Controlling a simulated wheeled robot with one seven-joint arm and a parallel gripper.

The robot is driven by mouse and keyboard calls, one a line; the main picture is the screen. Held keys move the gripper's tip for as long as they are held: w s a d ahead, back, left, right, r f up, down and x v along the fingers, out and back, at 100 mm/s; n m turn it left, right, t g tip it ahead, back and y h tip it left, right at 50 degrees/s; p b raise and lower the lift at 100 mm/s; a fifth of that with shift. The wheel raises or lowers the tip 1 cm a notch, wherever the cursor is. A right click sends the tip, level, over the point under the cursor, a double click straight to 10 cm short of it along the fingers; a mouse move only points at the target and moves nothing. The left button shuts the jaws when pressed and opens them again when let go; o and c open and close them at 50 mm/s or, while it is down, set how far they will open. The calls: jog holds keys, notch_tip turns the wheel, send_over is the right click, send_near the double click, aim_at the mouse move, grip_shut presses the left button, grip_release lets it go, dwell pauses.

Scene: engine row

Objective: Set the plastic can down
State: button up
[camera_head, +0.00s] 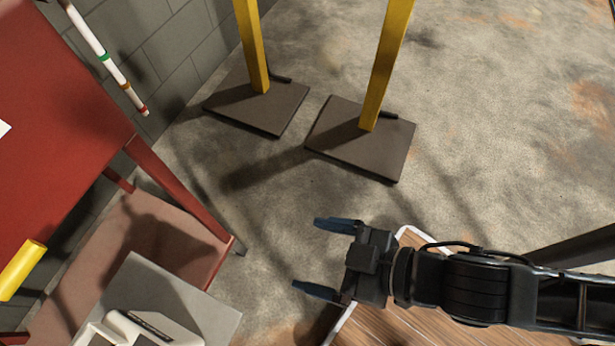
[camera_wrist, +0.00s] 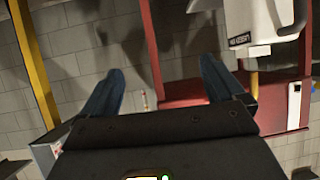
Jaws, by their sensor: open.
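A white plastic body with a dark label strip, which looks like the plastic can (camera_head: 160,328), stands on a grey surface at the bottom left of the head view. Its lower part is cut off by the picture edge. It also shows at the top right of the wrist view (camera_wrist: 262,18), partly cut off. My gripper (camera_head: 307,254) is open, with its two blue fingers pointing left over the floor. It is apart from the can, to its right. In the wrist view nothing is between the fingers (camera_wrist: 161,66).
A red table (camera_head: 75,110) with a lower shelf (camera_head: 105,240) stands at the left, a yellow cylinder (camera_head: 22,268) near its edge. Two yellow posts on dark base plates (camera_head: 360,150) stand behind. Open concrete floor (camera_head: 500,150) lies right. A wood-topped surface (camera_head: 390,325) is under my arm.

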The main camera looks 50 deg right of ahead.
jog(key=s+d+r+m+t+h, duration=0.3)
jog(key=s+d+r, duration=0.4)
jog(key=r, duration=0.3)
jog(key=shift+s+d+r+m+h, duration=0.2)
jog(key=shift+d+r+m+h, duration=0.25)
jog(key=shift+d, duration=0.3)
